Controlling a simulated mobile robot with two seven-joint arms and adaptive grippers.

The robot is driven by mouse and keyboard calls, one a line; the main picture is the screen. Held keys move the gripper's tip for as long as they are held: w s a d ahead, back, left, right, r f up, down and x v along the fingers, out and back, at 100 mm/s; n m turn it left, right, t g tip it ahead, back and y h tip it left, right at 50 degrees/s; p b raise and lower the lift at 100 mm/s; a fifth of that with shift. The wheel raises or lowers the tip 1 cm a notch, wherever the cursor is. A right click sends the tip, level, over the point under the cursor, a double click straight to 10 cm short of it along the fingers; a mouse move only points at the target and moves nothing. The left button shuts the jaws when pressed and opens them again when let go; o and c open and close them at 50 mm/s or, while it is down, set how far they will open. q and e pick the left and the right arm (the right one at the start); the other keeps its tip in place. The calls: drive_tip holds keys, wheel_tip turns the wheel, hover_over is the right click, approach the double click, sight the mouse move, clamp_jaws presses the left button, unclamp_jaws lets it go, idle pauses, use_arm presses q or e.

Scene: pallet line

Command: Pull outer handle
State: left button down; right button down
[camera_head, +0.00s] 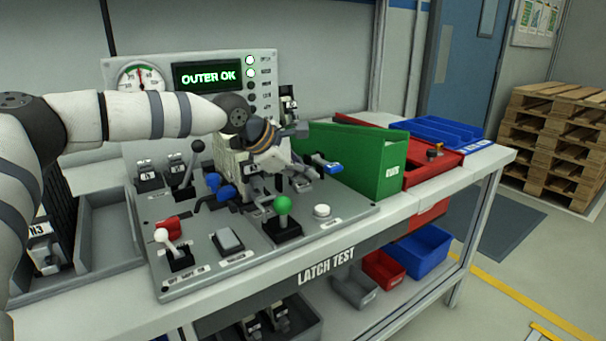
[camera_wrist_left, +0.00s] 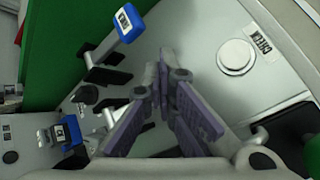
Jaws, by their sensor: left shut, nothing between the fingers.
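The test panel (camera_head: 345,205) has a lit display (camera_head: 207,76) reading "OUTER OK". A blue-tipped lever (camera_head: 327,164) stands at the panel's right, beside the green box; it also shows in the left wrist view (camera_wrist_left: 129,23). Another blue-tipped lever shows lower left in the wrist view (camera_wrist_left: 66,133). Their labels are too small to read surely, so I cannot tell which is the outer handle. My left gripper (camera_head: 304,178) is shut and empty above the panel, its fingers (camera_wrist_left: 165,62) apart from the right blue tip. My right gripper is not in view.
A green box (camera_head: 390,165) stands close to the right of the left gripper. A green-knobbed lever (camera_head: 283,206), a white button (camera_head: 322,211) and a white-knobbed lever (camera_head: 163,237) stand on the panel's front. Blue and red trays (camera_head: 440,178) lie farther right.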

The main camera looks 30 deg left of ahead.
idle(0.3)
use_arm(q)
drive_tip(key=shift+r+p, duration=0.45)
drive_tip(key=shift+r, duration=1.55)
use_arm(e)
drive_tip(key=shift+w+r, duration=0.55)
use_arm(q)
wheel_tip(320, 180, up, 5)
drive_tip(key=shift+p, duration=0.45)
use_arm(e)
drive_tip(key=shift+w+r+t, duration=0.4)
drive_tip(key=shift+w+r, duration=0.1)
